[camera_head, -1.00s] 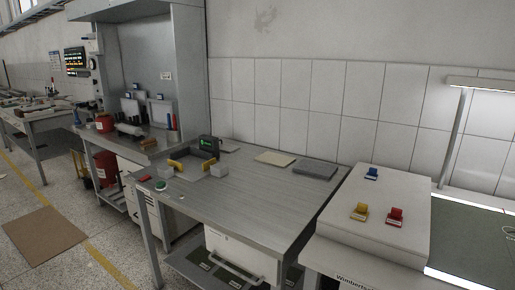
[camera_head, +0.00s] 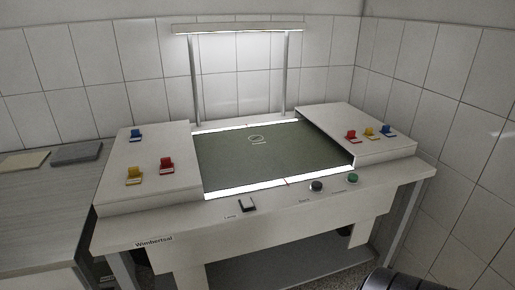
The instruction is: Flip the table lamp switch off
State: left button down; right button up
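The table lamp (camera_head: 238,27) is a long bar on two posts over the white workbench (camera_head: 180,225), and its underside glows. A small dark rocker switch (camera_head: 247,204) sits on the bench's front ledge, left of centre, beside a small label that seems to read "Lamp". The switch's tilt is too small to tell. Neither of my grippers is in view. A dark rounded part at the bottom right edge looks like part of my arm.
A black knob (camera_head: 316,186) and a green button (camera_head: 352,179) sit right of the switch. Raised side boxes carry coloured toggles, including a red one (camera_head: 166,164) and a blue one (camera_head: 387,131). A grey table (camera_head: 40,215) stands at left.

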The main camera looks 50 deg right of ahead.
aim_at(246, 202)
jog(key=z, duration=1.5)
jog(key=i, duration=0.45)
